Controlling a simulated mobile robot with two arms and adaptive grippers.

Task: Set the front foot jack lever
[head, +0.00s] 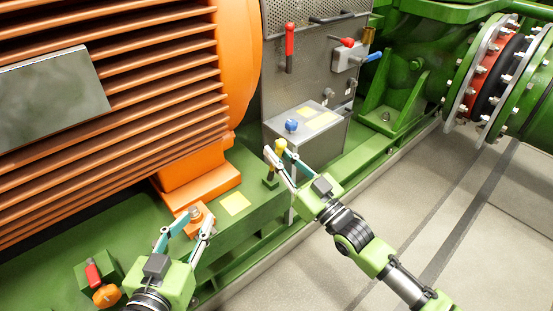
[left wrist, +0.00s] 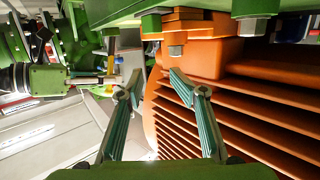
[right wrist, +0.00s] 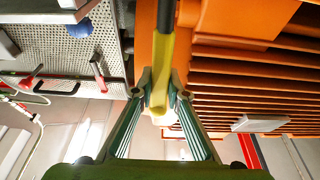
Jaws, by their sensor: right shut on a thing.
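A lever with a yellow grip (head: 281,146) stands on the green base beside the motor's orange foot (head: 197,182). My right gripper (head: 275,149) is shut on the yellow grip near its top. In the right wrist view the yellow lever (right wrist: 163,65) runs between the two fingertips, with its dark rod beyond. My left gripper (head: 197,218) is open and empty, in front of the orange foot with its bolt. In the left wrist view its fingers (left wrist: 157,88) are apart with nothing between them. The lever's lower end is partly hidden by my right gripper in the head view.
A grey box with a blue knob (head: 291,125) stands just behind the lever. A red handle (head: 93,273) and orange knob (head: 107,295) sit at front left. The floor at right is clear.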

